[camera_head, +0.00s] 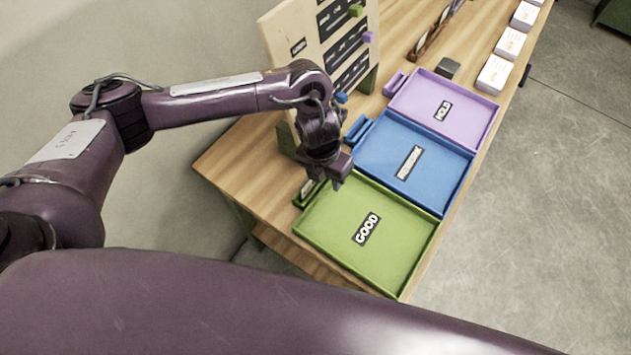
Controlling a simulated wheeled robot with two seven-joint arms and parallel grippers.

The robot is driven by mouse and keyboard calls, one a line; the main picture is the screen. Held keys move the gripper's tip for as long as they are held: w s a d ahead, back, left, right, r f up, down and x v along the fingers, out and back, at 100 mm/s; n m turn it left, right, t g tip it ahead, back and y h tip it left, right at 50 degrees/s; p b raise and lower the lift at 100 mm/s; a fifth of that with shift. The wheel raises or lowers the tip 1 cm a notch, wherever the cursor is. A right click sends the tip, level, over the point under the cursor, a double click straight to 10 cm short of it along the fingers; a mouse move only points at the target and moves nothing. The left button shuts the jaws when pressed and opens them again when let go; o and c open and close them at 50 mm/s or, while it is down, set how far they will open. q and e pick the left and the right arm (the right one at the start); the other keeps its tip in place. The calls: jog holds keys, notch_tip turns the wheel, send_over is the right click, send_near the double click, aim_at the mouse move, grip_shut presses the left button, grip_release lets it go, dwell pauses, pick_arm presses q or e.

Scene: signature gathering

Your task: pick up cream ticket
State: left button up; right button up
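My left gripper (338,184) hangs over the far left corner of the green tray, well away from the stacks. Its fingers are too small and dark to show whether they are open or shut. My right gripper is not in view.
A green tray (335,232) marked GOOD, a blue tray (388,140) and a purple tray (470,112) marked HOLD line the wooden table (228,165). An upright board (290,30) stands left of them. A dark block (448,68) and a twisted brown object (430,38) lie beyond.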

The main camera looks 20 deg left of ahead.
aim_at(310, 181)
pick_arm(q)
jog(key=shift+m+y, duration=0.4)
jog(key=shift+y, duration=0.3)
jog(key=a+f+p, duration=0.1)
jog(key=f, duration=0.1)
jog(key=w+a+f+p, duration=0.1)
jog(key=a+f, duration=0.1)
jog(key=a+f+p, duration=0.1)
jog(key=a, duration=0.1)
jog(key=shift+w+f, duration=0.3)
jog(key=shift+f, duration=0.55)
grip_shut()
